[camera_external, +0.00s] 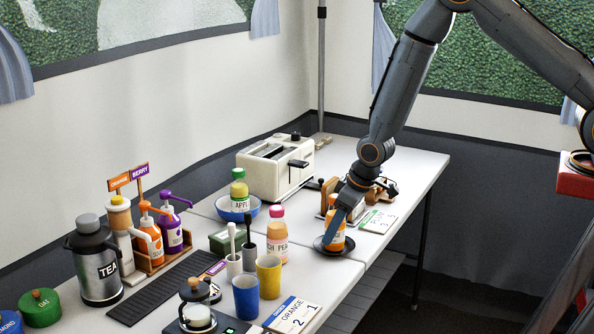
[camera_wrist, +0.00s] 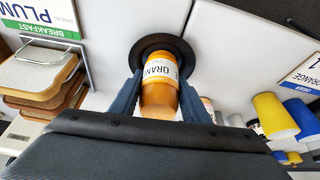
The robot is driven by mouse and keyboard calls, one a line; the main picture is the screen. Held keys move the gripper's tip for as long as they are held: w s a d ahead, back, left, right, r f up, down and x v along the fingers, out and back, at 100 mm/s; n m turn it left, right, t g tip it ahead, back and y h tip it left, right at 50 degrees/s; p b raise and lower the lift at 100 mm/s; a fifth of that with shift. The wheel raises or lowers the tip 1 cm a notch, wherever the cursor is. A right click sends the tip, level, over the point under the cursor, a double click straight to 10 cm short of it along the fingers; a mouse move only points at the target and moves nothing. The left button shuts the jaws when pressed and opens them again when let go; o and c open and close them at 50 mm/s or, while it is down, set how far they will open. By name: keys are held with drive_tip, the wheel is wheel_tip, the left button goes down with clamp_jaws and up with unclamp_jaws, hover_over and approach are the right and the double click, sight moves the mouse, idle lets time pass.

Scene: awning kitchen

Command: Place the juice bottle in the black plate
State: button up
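The orange juice bottle (camera_external: 337,237) stands about upright at the black plate (camera_external: 320,245), near the table's front edge. In the wrist view, the bottle (camera_wrist: 160,98), with an "ORAN" label, covers part of the round black plate (camera_wrist: 150,43). The bottle is over or on the plate; I cannot tell whether its base touches. My gripper (camera_external: 337,228) comes down from above with a finger on each side of the bottle. In the wrist view the fingertips of my gripper (camera_wrist: 160,76) close against its sides. A finger hides part of the bottle in the external view.
A peach bottle (camera_external: 277,235) stands left of the plate, and an apple bottle (camera_external: 239,190) is at the blue bowl (camera_external: 228,212). A toaster (camera_external: 266,175), a yellow cup (camera_external: 269,277) and a blue cup (camera_external: 245,297) stand nearby. A plum card (camera_external: 378,221) lies right of the plate.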

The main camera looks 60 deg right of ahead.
drive_tip(key=o, duration=0.4)
drive_tip(key=shift+c, duration=0.2)
drive_tip(key=shift+r, duration=0.3)
drive_tip(key=p+v, duration=0.5)
drive_tip(key=v, duration=0.7)
drive_tip(key=s+d+r+g, duration=0.1)
drive_tip(key=s+d+r, duration=0.1)
drive_tip(key=s+r, duration=0.5)
drive_tip(key=s+d+r+m+g, duration=0.1)
drive_tip(key=s+d+r, duration=0.2)
drive_tip(key=s+r, duration=0.4)
drive_tip(key=s, duration=0.7)
drive_tip(key=shift+s+d+r, duration=0.2)
drive_tip(key=shift+d, duration=0.1)
